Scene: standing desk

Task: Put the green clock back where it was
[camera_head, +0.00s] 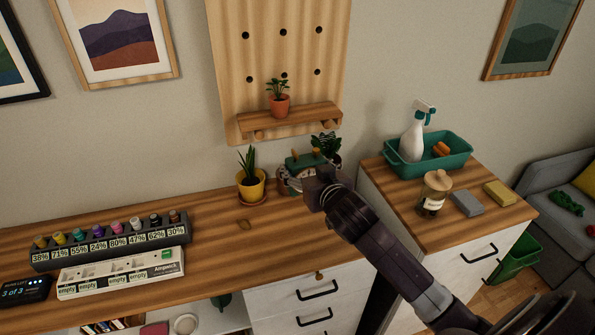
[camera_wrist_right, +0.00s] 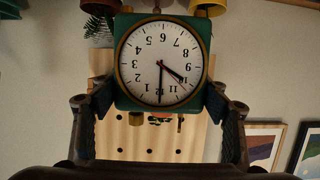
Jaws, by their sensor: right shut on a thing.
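The green clock (camera_wrist_right: 161,62) has a white round face with black numerals and a dark green square body. It shows upside down in the right wrist view. My right gripper (camera_wrist_right: 160,95) is shut on it, with one finger at each side of the body. In the head view, the clock's green top (camera_head: 303,160) shows at the end of my right gripper (camera_head: 312,182), above the back of the desk (camera_head: 225,250). Most of the clock is hidden there by the gripper. I cannot tell whether it touches the desk. My left gripper is not in view.
A yellow plant pot (camera_head: 251,188) stands just left of the clock, and a dark-leaved plant (camera_head: 327,146) is close behind it. A pegboard shelf (camera_head: 290,119) with a small potted plant is above. A bottle rack (camera_head: 110,240) stands at left; the front middle desk is clear.

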